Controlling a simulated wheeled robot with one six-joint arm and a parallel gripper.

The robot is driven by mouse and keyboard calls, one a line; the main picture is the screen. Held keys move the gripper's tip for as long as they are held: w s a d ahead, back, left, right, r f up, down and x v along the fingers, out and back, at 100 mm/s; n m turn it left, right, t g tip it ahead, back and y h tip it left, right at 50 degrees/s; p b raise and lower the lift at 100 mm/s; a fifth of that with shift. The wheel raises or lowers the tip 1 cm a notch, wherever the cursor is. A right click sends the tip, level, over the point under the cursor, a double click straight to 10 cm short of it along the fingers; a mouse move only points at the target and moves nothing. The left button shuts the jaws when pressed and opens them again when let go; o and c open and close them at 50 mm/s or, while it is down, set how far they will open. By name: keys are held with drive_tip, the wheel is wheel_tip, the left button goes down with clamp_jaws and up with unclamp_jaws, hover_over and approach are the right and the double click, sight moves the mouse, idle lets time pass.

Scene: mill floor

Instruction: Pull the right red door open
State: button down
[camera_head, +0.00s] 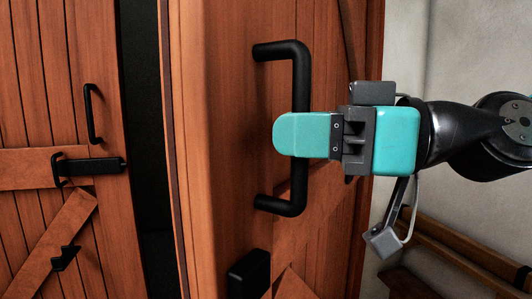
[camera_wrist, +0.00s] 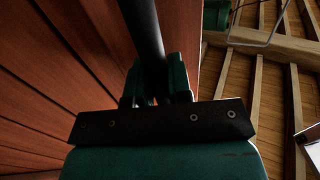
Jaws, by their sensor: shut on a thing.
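The right red door (camera_head: 225,150) is a reddish-brown plank door in the middle of the head view. It stands ajar, with a dark gap between it and the left door (camera_head: 25,100). A black bar handle (camera_head: 299,75) is mounted upright on the right door. My teal gripper (camera_head: 305,135) is shut on the middle of this handle and hides that part of it. In the wrist view the handle (camera_wrist: 142,35) runs down between the fingers, with the door planks (camera_wrist: 50,75) to the left.
The left door has its own black handle (camera_head: 93,113) and a black latch (camera_head: 92,167). A pale wall (camera_head: 460,55) stands right of the open door. A wooden bench-like piece (camera_head: 450,255) is at the lower right. Wooden beams (camera_wrist: 270,42) show at right in the wrist view.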

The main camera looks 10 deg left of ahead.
drive_tip(key=shift+s+d+b, duration=0.15)
drive_tip(key=shift+s+d, duration=0.05)
drive_tip(key=shift+d, duration=0.5)
drive_tip(key=shift+s+d+b, duration=0.15)
drive_tip(key=shift+d, duration=0.55)
drive_tip(key=c, duration=1.1)
unclamp_jaws()
